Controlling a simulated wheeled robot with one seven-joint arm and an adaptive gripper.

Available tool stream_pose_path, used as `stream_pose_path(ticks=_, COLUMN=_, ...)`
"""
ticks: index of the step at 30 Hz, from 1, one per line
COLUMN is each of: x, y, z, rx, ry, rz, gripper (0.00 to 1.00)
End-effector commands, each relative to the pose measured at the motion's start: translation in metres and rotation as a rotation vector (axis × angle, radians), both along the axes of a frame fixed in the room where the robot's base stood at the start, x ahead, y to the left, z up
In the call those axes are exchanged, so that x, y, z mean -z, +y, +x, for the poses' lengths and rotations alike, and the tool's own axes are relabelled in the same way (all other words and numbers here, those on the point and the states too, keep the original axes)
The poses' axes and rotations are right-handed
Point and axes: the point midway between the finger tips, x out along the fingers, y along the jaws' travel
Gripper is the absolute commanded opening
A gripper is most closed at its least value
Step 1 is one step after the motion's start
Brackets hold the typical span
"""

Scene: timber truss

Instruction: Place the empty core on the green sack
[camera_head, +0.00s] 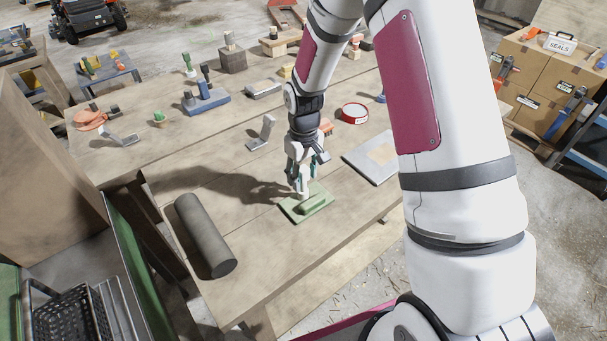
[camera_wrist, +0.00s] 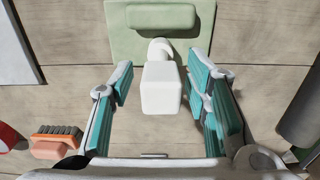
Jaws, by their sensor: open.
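A white piece (camera_wrist: 161,88) with a block-shaped near end and a rounded far end is between my gripper's fingers; I cannot tell for sure that it is the empty core. My gripper (camera_wrist: 163,100) is open, with a gap on both sides of the piece. In the head view my gripper (camera_head: 303,188) is low over the bench at a green flat pad (camera_head: 320,210) with a raised green block. The pad also shows in the wrist view (camera_wrist: 124,45), at the white piece's rounded end. It looks rigid; no plain sack shape shows. Whether they touch is unclear.
A dark grey roll (camera_head: 205,236) lies on the bench to the left. A red-rimmed ring (camera_head: 354,113) and a pale flat board (camera_head: 372,160) lie to the right. A red brush (camera_wrist: 57,141) is near my left finger. Several tools stand farther back.

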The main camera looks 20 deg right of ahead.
Motion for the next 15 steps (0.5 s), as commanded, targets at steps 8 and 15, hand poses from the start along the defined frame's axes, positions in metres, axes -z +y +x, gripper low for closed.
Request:
stream_pose_path(ticks=8, x=-0.036, y=0.000, z=0.002, rx=-0.001, ry=-0.006, rz=0.000, gripper=0.43)
stream_pose_path(ticks=15, x=-0.084, y=-0.001, z=0.003, rx=0.001, ry=-0.007, rz=0.000, gripper=0.43)
